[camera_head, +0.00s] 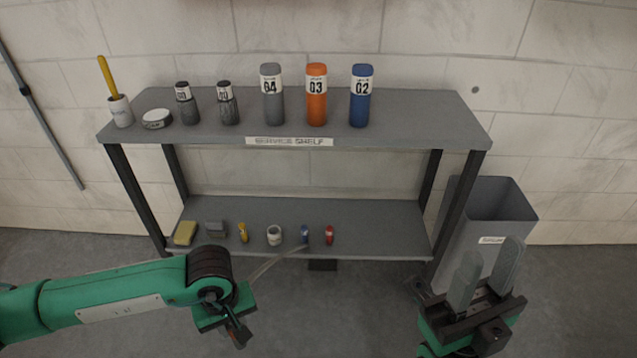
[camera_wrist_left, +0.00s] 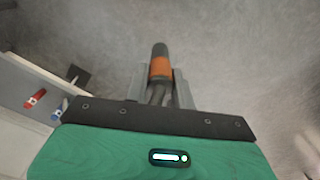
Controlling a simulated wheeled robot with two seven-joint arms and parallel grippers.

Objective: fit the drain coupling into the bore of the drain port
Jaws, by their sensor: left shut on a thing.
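My left gripper (camera_wrist_left: 160,82) is shut on a dark cylindrical piece with an orange band (camera_wrist_left: 160,66), which looks like the drain coupling. The piece sticks out past the fingertips, pointing away over the grey floor. In the head view my left gripper (camera_head: 238,334) points down in front of the shelf unit, and the held piece is small and mostly hidden there. My right gripper (camera_head: 490,258) is open and empty, fingers up, at the lower right. I cannot make out the drain port or its bore in either view.
A grey service shelf (camera_head: 420,128) carries several bottles on top. Its lower board (camera_head: 385,230) holds a sponge and several small items. A grey bin (camera_head: 510,212) stands at its right, behind my right gripper. A thin pale strip (camera_head: 275,263) runs from my left wrist towards the lower board.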

